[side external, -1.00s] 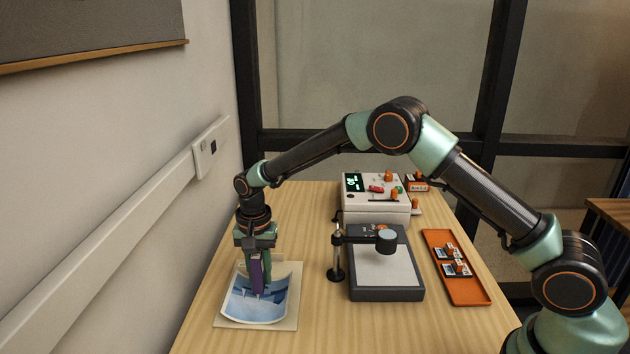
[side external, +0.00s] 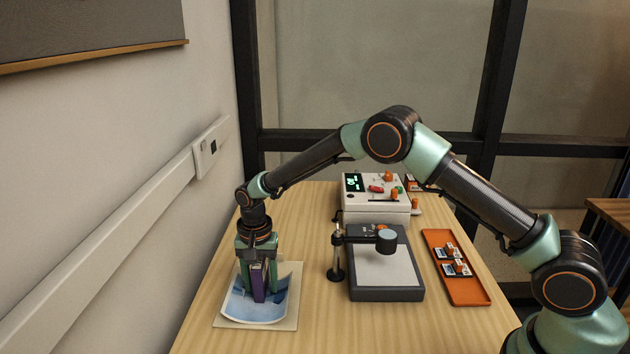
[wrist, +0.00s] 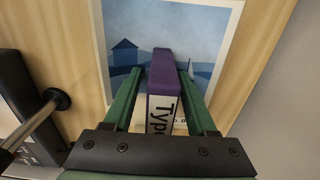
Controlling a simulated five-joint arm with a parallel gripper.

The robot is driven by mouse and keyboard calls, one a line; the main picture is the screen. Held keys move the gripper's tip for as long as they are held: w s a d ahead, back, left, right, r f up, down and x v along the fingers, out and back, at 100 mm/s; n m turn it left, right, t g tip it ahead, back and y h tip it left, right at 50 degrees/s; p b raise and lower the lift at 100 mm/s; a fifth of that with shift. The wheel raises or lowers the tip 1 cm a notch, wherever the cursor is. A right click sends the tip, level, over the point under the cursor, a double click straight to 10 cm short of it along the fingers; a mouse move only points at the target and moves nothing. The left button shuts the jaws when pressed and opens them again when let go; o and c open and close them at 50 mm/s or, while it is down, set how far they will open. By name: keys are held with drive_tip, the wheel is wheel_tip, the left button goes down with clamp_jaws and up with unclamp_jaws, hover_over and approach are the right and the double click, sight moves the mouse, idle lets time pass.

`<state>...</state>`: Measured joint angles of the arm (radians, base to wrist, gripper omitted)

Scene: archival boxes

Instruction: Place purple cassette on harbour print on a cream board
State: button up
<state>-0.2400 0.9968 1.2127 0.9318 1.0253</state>
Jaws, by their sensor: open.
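The purple cassette (side external: 259,283) stands upright on the harbour print, between the fingers of my gripper (side external: 258,288). In the wrist view the cassette (wrist: 163,85) shows a white label with dark lettering, and there is a gap between it and the green fingers (wrist: 160,92) on each side. My gripper is open around it. The blue harbour print (side external: 238,306) lies on a cream board (side external: 285,323) at the table's front left. The print also shows in the wrist view (wrist: 205,30); its middle is hidden behind the cassette and fingers.
A dark copy stand (side external: 385,294) with a pale plate and a small post-mounted head stands to the right. An orange tray (side external: 470,291) with small slide-like pieces lies farther right. A white control box (side external: 375,208) is behind. Bare wood separates the board and stand.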

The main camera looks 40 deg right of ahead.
wheel_tip(320, 180, up, 12)
drive_tip(key=shift+r, duration=0.2)
drive_tip(key=s+d+r+n+t, duration=0.35)
drive_tip(key=s+d+r, duration=0.45)
drive_tip(key=r, duration=0.4)
drive_tip(key=s+d+n+t, duration=0.1)
drive_tip(key=s+d+n, duration=0.1)
drive_tip(key=s, duration=0.5)
drive_tip(key=s+d+n+t, duration=0.1)
drive_tip(key=s+d+n, duration=0.1)
drive_tip(key=s, duration=0.5)
drive_tip(key=shift+s+d+f+n, duration=0.2)
drive_tip(key=shift+s+d+n, duration=0.1)
drive_tip(key=shift+n, duration=0.45)
